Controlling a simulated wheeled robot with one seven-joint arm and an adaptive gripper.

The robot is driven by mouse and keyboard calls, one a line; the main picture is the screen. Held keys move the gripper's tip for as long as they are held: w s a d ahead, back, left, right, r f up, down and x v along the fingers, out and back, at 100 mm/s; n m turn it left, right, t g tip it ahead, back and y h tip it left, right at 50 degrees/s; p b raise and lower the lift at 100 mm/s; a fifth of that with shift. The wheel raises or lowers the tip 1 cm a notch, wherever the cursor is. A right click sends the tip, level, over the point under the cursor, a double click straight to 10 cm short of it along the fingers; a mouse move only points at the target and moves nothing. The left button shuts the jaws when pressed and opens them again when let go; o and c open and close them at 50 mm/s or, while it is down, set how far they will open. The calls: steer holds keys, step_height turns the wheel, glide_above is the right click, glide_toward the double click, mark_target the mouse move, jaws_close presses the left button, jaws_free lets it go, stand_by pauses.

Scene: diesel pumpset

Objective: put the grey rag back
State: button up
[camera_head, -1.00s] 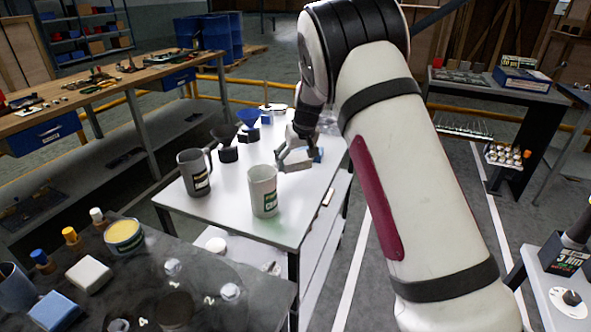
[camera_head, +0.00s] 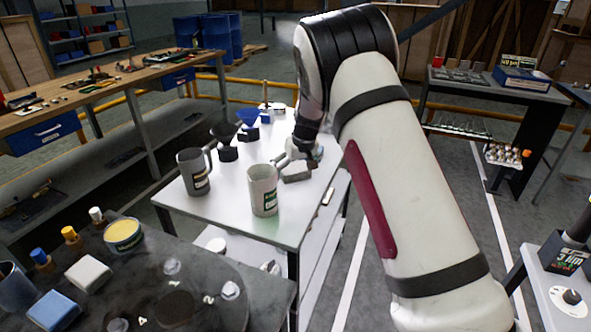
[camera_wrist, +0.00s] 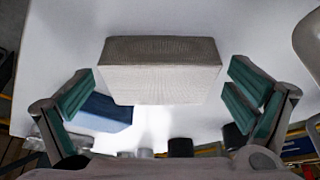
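The grey rag (camera_head: 296,173), a folded block, lies on the white table (camera_head: 222,217) near its right side. In the wrist view the rag (camera_wrist: 160,82) fills the upper middle, with clear gaps between it and both fingers. My gripper (camera_wrist: 162,80) is open, with one green-padded finger on each side of the rag. In the head view my gripper (camera_head: 292,160) is right at the rag, partly hidden by my wrist. A blue block, possibly another rag (camera_wrist: 105,112), lies beside the grey rag in the wrist view.
A grey jug (camera_head: 194,174) and a pale mug (camera_head: 263,190) stand left of the rag. Funnels (camera_head: 224,135) stand behind them. A dark bench (camera_head: 140,285) with bottles, a tin and blocks is in front.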

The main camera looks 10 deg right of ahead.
steer(key=v, duration=1.2)
steer(key=shift+r+p, duration=0.2)
steer(key=shift+p, duration=0.2)
steer(key=s+a+r+m+g+y, duration=0.1)
steer(key=s+r, duration=0.5)
steer(key=s, duration=0.6)
steer(key=s+r, duration=0.6)
steer(key=s, duration=0.7)
steer(key=s+f+h, duration=0.1)
steer(key=s+f, duration=0.2)
steer(key=s, duration=2)
steer(key=shift+d+f+m+g+h, duration=0.15)
steer(key=shift+d+m+g+h, duration=0.1)
steer(key=shift+m+g+h, duration=0.15)
step_height(320, 180, up, 7)
steer(key=t+p, duration=0.1)
steer(key=p, duration=0.4)
